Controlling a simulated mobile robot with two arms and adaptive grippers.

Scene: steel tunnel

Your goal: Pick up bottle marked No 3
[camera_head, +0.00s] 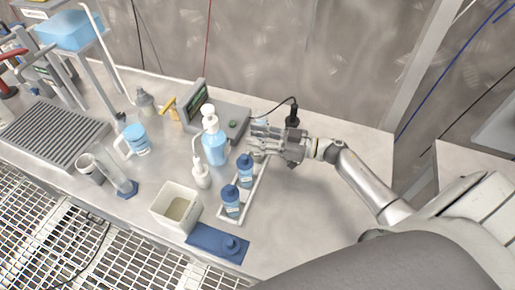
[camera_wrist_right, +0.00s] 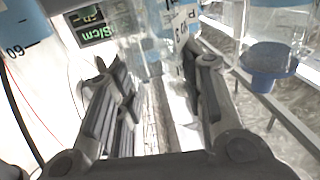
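My right gripper (camera_head: 258,140) reaches in from the right at the far end of a white rack (camera_head: 258,189). In the right wrist view its fingers (camera_wrist_right: 155,75) are spread apart, with no object clearly clamped between them. A pale, partly see-through bottle (camera_wrist_right: 150,40) with a light blue band is just beyond the fingertips. A white label (camera_wrist_right: 184,22) with part of a "3" shows beside the right finger. Two blue-capped bottles, a nearer one (camera_head: 231,203) and a farther one (camera_head: 245,170), stand in the rack; their numbers are unreadable. My left gripper is not in view.
A pump bottle (camera_head: 214,147) and grey meter (camera_head: 228,122) stand left of the rack. A small white bottle (camera_head: 202,177), square beaker (camera_head: 176,207) and blue tray (camera_head: 212,241) are nearby. The bench right of the rack is clear.

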